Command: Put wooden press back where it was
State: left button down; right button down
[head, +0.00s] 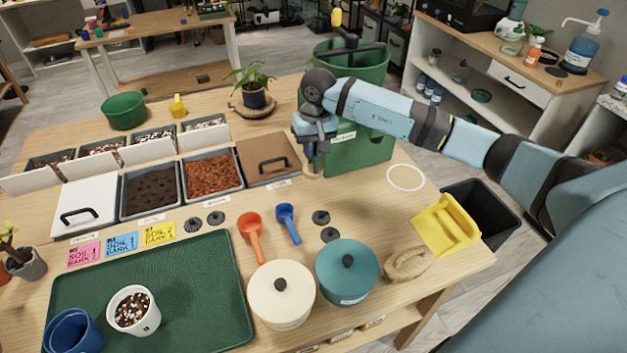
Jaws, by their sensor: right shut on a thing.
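My right gripper (314,158) comes in from the right and points down, just right of the brown lidded bin. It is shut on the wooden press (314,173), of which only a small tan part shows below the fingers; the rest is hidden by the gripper. I cannot tell whether the press touches the table. A white ring outline (405,191) is on the bare tabletop to the right of the gripper. My left gripper is not in view.
The brown lid with a handle (268,172) is left of the gripper. A green container (362,150) stands behind it. Blue and orange scoops (288,222), cream and teal lidded pots (347,285) and a yellow dustpan (445,228) are nearer.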

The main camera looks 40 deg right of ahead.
aim_at(312, 168)
notch_tip(312, 168, down, 7)
jog(key=shift+r+p, duration=0.2)
jog(key=shift+p, duration=0.1)
jog(key=shift+f, duration=2.35)
jog(key=shift+f, duration=0.15)
jog(key=c, duration=1.2)
grip_release()
jog(key=shift+o, duration=0.2)
